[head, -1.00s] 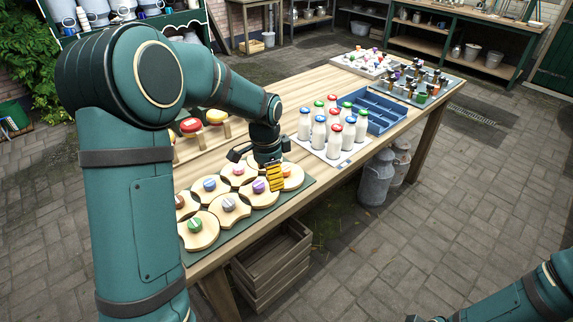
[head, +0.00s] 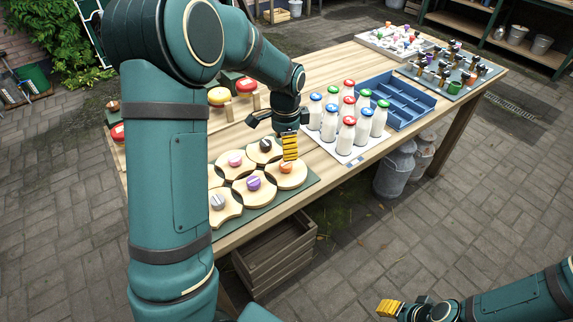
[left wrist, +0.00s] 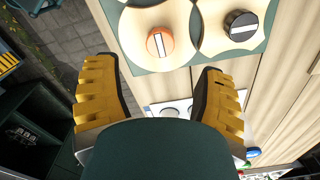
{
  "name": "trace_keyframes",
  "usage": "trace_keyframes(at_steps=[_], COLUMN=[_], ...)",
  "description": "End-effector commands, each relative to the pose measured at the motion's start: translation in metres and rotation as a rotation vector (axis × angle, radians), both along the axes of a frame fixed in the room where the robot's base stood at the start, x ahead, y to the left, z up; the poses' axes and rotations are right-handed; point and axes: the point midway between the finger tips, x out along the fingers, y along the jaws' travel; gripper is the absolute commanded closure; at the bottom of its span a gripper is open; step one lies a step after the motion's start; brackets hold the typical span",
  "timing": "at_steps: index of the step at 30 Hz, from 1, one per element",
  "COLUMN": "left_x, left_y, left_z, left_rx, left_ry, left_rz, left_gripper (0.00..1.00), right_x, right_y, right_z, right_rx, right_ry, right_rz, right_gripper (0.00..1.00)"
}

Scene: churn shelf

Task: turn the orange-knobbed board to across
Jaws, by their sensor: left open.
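The orange-knobbed board is a pale wooden piece (head: 294,179) at the right end of the group on a green base. Its orange knob (head: 286,167) carries a white line. In the left wrist view the orange knob (left wrist: 160,42) lies ahead of the fingers, its line running nearly up and down the picture. My left gripper (head: 290,147) has yellow fingers and is above the board's far side. In the left wrist view its fingers (left wrist: 157,70) are spread with nothing between them. My right gripper (head: 390,308) is low at the right, away from the table; its opening is unclear.
Neighbouring boards have black (head: 266,145), pink (head: 235,160), purple (head: 254,182) and grey (head: 217,201) knobs. Milk bottles (head: 348,130) and a blue crate (head: 425,101) stand to the right.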

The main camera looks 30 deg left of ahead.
Motion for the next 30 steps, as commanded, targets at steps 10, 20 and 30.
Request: trace_keyframes(at_steps=[10, 20, 30], left_x=[0.0, 0.0, 0.0], left_y=[0.0, 0.0, 0.0], left_z=[-0.062, -0.077, -0.076], left_rx=[0.0, 0.0, -0.001], left_ry=[0.001, 0.0, -0.001], left_rz=[0.0, 0.001, 0.0], left_gripper=[0.3, 0.3, 0.81], right_x=[0.002, 0.003, 0.003], right_y=[0.0, 0.0, 0.0], right_z=[-0.014, -0.016, -0.016], right_rx=[-0.001, -0.001, -0.001], right_ry=[-0.005, -0.007, -0.007], right_rz=[-0.001, -0.001, -0.001], right_gripper=[0.53, 0.53, 0.53])
